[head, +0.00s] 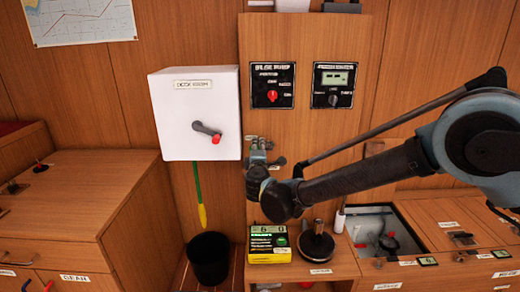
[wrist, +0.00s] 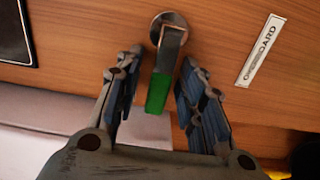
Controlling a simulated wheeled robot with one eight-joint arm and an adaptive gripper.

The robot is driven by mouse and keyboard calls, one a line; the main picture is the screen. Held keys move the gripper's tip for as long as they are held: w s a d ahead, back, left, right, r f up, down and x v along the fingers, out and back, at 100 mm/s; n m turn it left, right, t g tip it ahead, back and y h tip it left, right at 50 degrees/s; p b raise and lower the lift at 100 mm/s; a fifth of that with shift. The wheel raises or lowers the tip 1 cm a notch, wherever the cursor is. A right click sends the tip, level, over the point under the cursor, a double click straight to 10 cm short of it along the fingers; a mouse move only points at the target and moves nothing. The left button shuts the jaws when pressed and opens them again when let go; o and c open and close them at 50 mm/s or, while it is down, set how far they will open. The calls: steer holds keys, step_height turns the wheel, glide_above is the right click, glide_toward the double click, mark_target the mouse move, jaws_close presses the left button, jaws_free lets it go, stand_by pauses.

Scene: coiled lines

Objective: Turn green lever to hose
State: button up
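The green lever (wrist: 158,92) shows in the wrist view, a metal arm with a green grip hanging down and slightly left from a round metal pivot on the wood panel. My gripper (wrist: 161,62) is open, with one finger on each side of the lever and a visible gap on the left. On the right the finger is very close, and I cannot tell whether it touches. In the head view my gripper (head: 262,152) is at the wood panel beside the white box, and it hides the green grip. No hose label is readable.
A white label ending in "BOARD" (wrist: 260,50) is right of the lever. The white box (head: 195,110) with a red-tipped handle (head: 208,132) is close left of my gripper. Two black control panels (head: 272,85) are above.

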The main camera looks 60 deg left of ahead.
steer(key=shift+s, duration=0.2)
steer(key=shift+s+d, duration=0.2)
steer(key=shift+d, duration=0.05)
steer(key=v, duration=1.1)
steer(key=shift+d, duration=0.2)
